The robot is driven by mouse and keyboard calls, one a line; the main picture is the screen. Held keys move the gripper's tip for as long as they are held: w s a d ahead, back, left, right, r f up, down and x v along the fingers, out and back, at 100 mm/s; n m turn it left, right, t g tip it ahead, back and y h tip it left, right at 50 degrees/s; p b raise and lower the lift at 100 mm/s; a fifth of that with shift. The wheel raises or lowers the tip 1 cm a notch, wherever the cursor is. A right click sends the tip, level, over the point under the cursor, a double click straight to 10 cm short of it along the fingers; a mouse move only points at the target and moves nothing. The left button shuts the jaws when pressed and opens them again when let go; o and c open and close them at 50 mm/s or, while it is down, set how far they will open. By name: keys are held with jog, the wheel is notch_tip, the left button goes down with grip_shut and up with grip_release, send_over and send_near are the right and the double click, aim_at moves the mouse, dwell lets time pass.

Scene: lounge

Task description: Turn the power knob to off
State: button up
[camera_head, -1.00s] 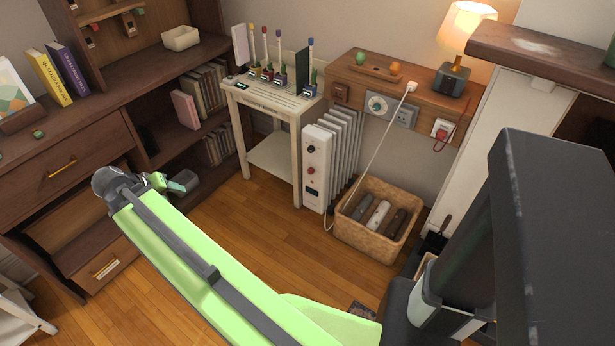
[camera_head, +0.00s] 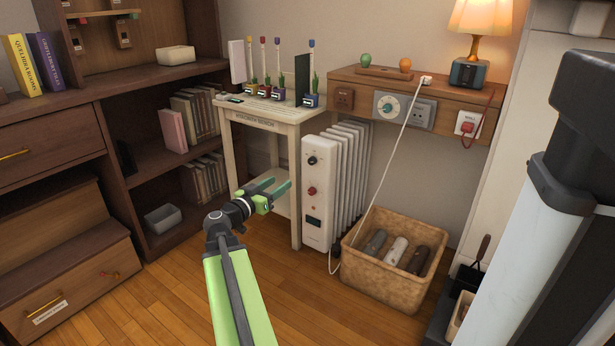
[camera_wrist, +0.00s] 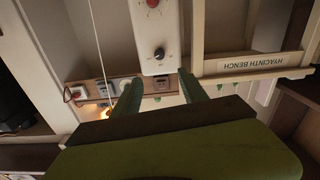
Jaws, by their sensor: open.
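A white oil heater (camera_head: 318,225) stands on the floor beside the bench. Its front panel has a black knob (camera_head: 312,160) above a red knob (camera_head: 311,191); I cannot read which is the power knob. The wrist view is upside down and shows the black knob (camera_wrist: 159,53) and part of the red knob (camera_wrist: 152,3) at the top edge. My gripper (camera_head: 281,185) is open and empty, left of the heater panel in the head view and apart from both knobs. In the wrist view its green fingers (camera_wrist: 160,80) point toward the heater.
A cream bench (camera_head: 262,113) with potted plants stands behind my gripper. A wicker basket (camera_head: 385,285) holding several rolls sits right of the heater. A white cord (camera_head: 385,175) hangs from the wall shelf (camera_head: 440,95). Wooden floor (camera_head: 295,290) is clear in front.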

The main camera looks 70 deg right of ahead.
aim_at(310, 162)
jog(key=x, duration=1.7)
jog(key=shift+d, duration=0.2)
jog(key=shift+c, duration=0.4)
